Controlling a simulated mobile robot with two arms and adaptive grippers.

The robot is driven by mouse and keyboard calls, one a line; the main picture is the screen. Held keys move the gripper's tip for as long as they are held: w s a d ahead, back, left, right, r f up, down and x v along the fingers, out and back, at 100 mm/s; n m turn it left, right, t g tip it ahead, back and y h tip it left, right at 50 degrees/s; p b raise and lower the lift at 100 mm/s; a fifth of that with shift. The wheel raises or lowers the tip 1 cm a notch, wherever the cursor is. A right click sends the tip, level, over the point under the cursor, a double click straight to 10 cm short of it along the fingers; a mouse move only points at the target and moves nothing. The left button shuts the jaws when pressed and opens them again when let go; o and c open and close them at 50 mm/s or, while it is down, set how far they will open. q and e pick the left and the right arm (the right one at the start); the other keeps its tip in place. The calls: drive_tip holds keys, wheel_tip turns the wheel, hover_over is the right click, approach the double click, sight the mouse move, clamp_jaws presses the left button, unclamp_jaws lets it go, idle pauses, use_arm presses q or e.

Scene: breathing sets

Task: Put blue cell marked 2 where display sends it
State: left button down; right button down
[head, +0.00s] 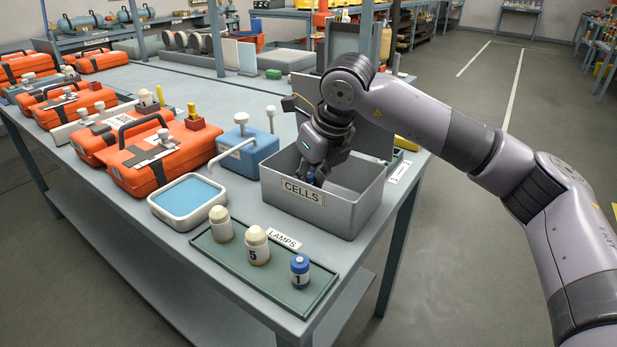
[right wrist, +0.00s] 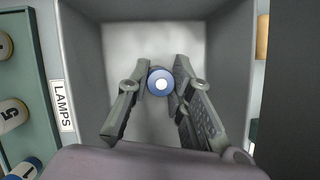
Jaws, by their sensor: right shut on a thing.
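My right gripper (head: 314,176) reaches down into the grey bin labelled CELLS (head: 345,213). It is shut on a blue cell (right wrist: 161,83), seen end-on between the two fingers in the right wrist view; only a bit of blue shows at the fingertips in the head view. The cell's number is hidden. The cell is still inside the bin walls; I cannot tell whether it touches the floor. No readable display face shows; a dark panel (head: 370,133) stands behind the bin. My left gripper is not in view.
A green tray (head: 225,262) by the LAMPS label (head: 284,239) holds two cream pieces, one marked 5 (head: 257,247), and a blue cell marked 1 (head: 299,271). A blue-filled dish (head: 187,195), a blue box (head: 247,155) and orange cases (head: 160,160) stand left of the bin.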

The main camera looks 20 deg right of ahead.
drive_tip(key=shift+f, duration=0.1)
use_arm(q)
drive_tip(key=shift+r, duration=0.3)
use_arm(e)
drive_tip(key=c, duration=1.4)
unclamp_jaws()
drive_tip(key=shift+c, duration=0.2)
drive_tip(key=shift+r, duration=0.4)
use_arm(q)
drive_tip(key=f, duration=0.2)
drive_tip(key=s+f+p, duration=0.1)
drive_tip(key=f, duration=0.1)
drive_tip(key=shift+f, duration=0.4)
use_arm(e)
drive_tip(key=v, duration=1.1)
drive_tip(key=shift+s+r, duration=0.2)
drive_tip(key=shift+s, duration=0.05)
drive_tip(key=shift+d, duration=0.1)
